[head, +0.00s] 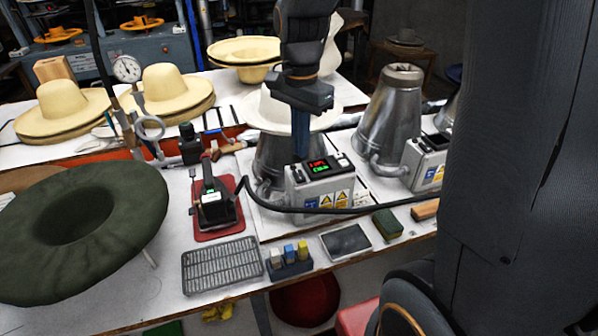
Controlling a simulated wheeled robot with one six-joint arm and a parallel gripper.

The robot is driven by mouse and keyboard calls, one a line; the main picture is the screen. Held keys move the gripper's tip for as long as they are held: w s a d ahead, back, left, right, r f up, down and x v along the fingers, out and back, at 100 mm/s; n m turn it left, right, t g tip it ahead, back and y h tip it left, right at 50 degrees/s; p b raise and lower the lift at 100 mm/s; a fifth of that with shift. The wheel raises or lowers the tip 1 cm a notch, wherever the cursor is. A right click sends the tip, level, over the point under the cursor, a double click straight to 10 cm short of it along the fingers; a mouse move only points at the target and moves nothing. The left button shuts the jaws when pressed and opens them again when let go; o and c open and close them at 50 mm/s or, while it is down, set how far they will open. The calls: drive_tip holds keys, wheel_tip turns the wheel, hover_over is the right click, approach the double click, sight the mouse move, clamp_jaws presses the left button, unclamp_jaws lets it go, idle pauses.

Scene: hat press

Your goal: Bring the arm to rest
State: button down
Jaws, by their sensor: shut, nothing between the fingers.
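My gripper (300,155) points down in the upper middle of the head view, its blue fingers together and empty. The fingertips show in front of the metal steamer cone and just above the back of a grey control box (321,185) with a lit red and green display. I cannot tell whether they touch anything. My forearm comes down from the top edge. Behind the gripper, a cream hat (268,112) sits on the metal cone, partly hidden by my wrist.
A dark green hat (45,225) fills the left front. A black device stands on a red mat (228,226). A wire rack (222,265), a grey pad (346,242) and a sponge (387,224) lie along the front edge. A second cone (390,115) stands right. Cream hats (62,105) stand behind.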

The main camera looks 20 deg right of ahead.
drive_tip(key=s+f+n+t+b, duration=0.1)
drive_tip(key=s+f+n+b, duration=0.2)
drive_tip(key=s+f+n, duration=0.6)
drive_tip(key=n, duration=0.3)
drive_tip(key=shift+s, duration=0.25)
drive_tip(key=shift+d, duration=0.1)
drive_tip(key=shift+d, duration=0.1)
